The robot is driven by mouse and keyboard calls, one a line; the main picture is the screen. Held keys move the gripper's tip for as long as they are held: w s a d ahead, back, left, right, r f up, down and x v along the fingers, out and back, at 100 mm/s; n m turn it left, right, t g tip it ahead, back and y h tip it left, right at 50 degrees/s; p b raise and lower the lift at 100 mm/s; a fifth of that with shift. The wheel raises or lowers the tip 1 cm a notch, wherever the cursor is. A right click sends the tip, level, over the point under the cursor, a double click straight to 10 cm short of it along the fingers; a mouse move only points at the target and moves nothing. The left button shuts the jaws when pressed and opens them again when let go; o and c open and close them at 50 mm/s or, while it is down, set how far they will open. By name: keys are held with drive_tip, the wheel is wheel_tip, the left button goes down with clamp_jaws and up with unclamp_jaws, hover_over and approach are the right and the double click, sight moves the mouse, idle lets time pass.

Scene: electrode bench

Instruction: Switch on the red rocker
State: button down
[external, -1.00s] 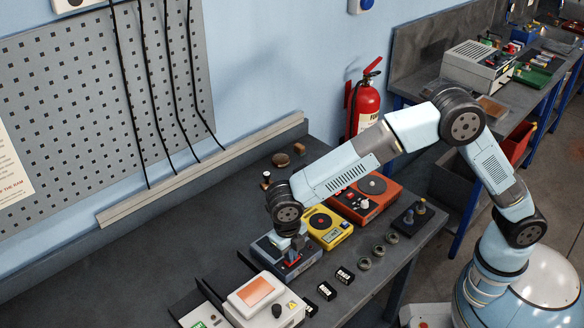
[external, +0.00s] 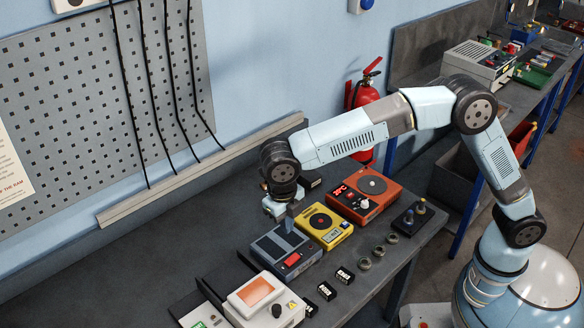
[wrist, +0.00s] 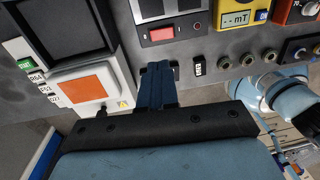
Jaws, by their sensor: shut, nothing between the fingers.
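The red rocker (external: 292,258) is on the front right of a blue-grey box (external: 271,245) with dark panels on top. In the wrist view the rocker (wrist: 161,34) shows as a bright red rectangle with a small pale mark, in a dark frame. I cannot tell which way it is tipped. My gripper (external: 289,224) is shut and empty, above the back part of the box and apart from the rocker. In the wrist view its closed fingers (wrist: 157,72) point up the picture, just below the rocker.
A yellow meter (external: 325,226) and an orange-red unit (external: 365,195) stand right of the box. A white device with an orange screen (external: 256,289) stands in front left. Small black blocks (external: 345,275) and round sockets (external: 378,251) line the bench front.

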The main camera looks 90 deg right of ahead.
sight(295, 256)
drive_tip(key=shift+r, duration=0.45)
drive_tip(key=shift+s+d+r+h, duration=0.15)
drive_tip(key=shift+s+d+h, duration=0.1)
drive_tip(key=shift+h, duration=0.05)
drive_tip(key=f, duration=0.4)
drive_tip(key=s+d+f, duration=0.1)
drive_tip(key=f, duration=0.9)
drive_tip(key=shift+s+d, duration=0.15)
drive_tip(key=shift+s, duration=0.05)
